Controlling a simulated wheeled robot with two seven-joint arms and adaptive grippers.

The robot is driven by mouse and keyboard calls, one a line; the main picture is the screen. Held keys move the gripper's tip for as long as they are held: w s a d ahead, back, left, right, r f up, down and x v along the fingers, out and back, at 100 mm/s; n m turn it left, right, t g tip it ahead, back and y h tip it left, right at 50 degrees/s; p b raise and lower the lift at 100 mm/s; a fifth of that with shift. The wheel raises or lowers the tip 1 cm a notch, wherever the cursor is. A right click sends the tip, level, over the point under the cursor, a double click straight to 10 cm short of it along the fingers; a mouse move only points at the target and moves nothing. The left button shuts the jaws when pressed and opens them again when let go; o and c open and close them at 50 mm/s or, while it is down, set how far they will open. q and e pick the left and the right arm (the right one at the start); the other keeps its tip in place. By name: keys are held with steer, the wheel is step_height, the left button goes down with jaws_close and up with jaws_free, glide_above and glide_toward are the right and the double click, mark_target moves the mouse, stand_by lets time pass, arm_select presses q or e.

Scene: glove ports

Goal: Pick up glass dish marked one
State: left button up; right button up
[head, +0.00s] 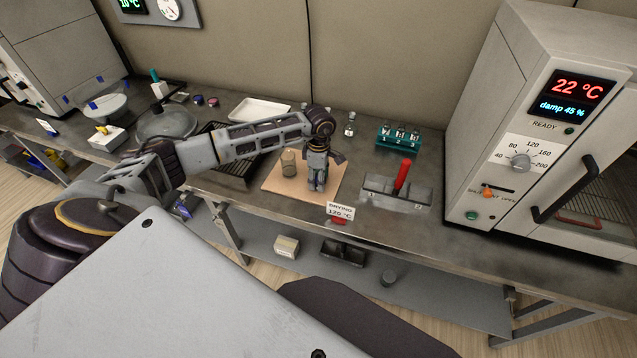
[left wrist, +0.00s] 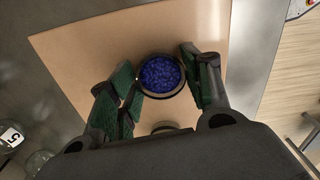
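A small round dish (left wrist: 161,74) with a dark rim and blue beads sits between my left gripper's fingers (left wrist: 160,78) in the left wrist view. One finger is on each side, close to its wall; I cannot tell whether both touch. No mark on it is readable. In the head view my left gripper (head: 318,178) points down over a tan board (head: 272,186) and hides this dish. A second round vessel (left wrist: 163,127) shows partly below it, probably the brownish jar (head: 289,162) left of the gripper. My right gripper is not in view.
A teal rack (head: 399,137) with numbered vials stands behind, right of the board. A grey tray with a red handle (head: 402,176) lies right of the board. A white tray (head: 260,110) is behind. An oven (head: 545,130) fills the right end. A drying sign (head: 340,210) is at the front edge.

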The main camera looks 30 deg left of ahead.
arm_select(q)
steer(key=c, duration=0.4)
steer(key=shift+r, duration=0.8)
step_height(320, 180, up, 8)
steer(key=shift+r+b, duration=0.2)
steer(key=shift+b, duration=0.2)
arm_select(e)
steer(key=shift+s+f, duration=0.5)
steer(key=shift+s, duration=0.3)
